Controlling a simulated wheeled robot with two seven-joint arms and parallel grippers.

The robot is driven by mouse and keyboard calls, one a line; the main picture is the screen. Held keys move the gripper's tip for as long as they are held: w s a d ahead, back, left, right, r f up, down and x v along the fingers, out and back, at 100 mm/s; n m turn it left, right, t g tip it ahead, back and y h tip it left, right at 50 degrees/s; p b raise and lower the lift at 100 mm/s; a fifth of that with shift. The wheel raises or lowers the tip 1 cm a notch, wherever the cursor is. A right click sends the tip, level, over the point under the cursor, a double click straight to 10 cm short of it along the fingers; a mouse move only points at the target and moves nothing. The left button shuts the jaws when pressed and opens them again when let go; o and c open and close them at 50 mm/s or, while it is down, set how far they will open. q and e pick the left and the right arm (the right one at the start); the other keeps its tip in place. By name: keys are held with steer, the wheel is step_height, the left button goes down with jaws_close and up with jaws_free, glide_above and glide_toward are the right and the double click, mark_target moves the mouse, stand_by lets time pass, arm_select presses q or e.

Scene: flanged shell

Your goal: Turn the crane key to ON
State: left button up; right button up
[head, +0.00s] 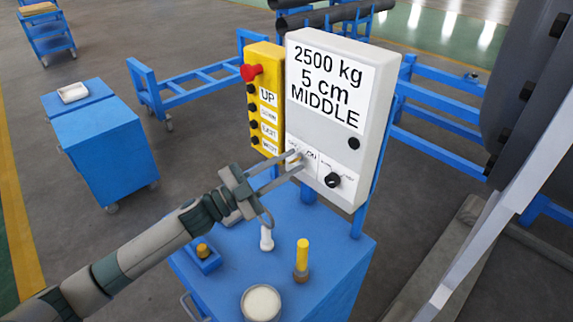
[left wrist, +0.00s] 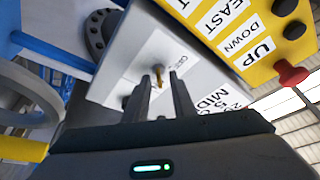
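The crane key (head: 295,157) is a small brass-coloured piece in the lower front of a white control box (head: 372,108). It also shows in the left wrist view (left wrist: 158,78). My left gripper (head: 294,160) reaches the box from the lower left. In the left wrist view its two fingers (left wrist: 160,84) stand apart, one on each side of the key, with a visible gap between them. I cannot tell whether a fingertip touches the key. The label by the key is partly covered by a finger. My right gripper is not in view.
A black knob (head: 333,180) sits right of the key. A yellow pendant (head: 264,97) with a red button stands left of the box. Below, a blue cart (head: 325,283) carries a yellow-topped cylinder (head: 302,258), a white-topped can (head: 261,303) and small items.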

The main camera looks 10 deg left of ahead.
arm_select(q)
steer(key=shift+f, duration=0.1)
